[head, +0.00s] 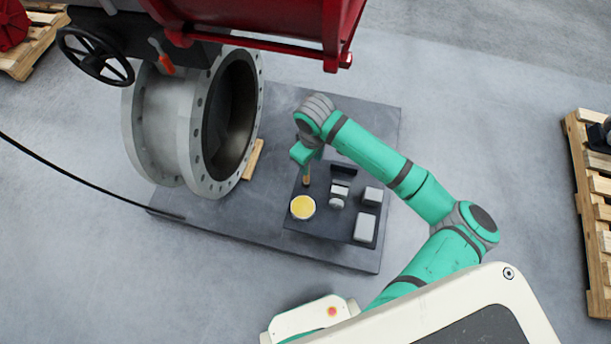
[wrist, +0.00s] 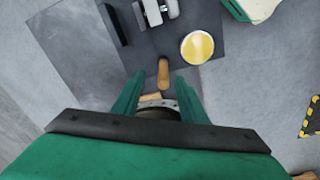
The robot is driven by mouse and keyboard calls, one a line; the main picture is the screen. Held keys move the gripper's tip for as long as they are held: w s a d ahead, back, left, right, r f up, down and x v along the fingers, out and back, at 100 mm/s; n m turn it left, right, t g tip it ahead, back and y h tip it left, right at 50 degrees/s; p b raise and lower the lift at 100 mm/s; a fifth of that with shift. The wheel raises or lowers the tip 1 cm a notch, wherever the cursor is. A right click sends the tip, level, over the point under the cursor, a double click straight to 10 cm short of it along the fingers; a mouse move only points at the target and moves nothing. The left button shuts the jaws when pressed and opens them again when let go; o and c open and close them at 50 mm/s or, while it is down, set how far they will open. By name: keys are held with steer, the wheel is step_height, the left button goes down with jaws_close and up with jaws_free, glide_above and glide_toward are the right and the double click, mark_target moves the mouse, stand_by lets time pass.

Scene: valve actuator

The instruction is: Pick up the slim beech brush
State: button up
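The beech brush shows as a slim tan handle (wrist: 163,72) in the wrist view, seen between and just beyond my fingertips. In the head view it is a short brown shape (head: 306,180) directly below my gripper (head: 305,158), above the yellow dish. Its far end and any bristles are not clear. My gripper also shows in the wrist view (wrist: 160,84), with its two green fingers apart on either side of the handle. I see gaps between handle and fingers; how far the tips are above it I cannot tell.
A round dish with yellow contents (head: 302,207) sits close to the brush. Several grey blocks (head: 366,227) and a dark upright plate (head: 343,172) stand on the dark mat (head: 312,238). A large flanged pipe (head: 200,125) stands left, and a red structure (head: 260,20) hangs above.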

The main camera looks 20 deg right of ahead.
steer(key=shift+w+a+r, duration=0.2)
steer(key=shift+a+r, duration=0.15)
steer(key=shift+a, duration=0.25)
steer(key=shift+w+f, duration=0.2)
steer(key=shift+f, duration=5.15)
jaws_close()
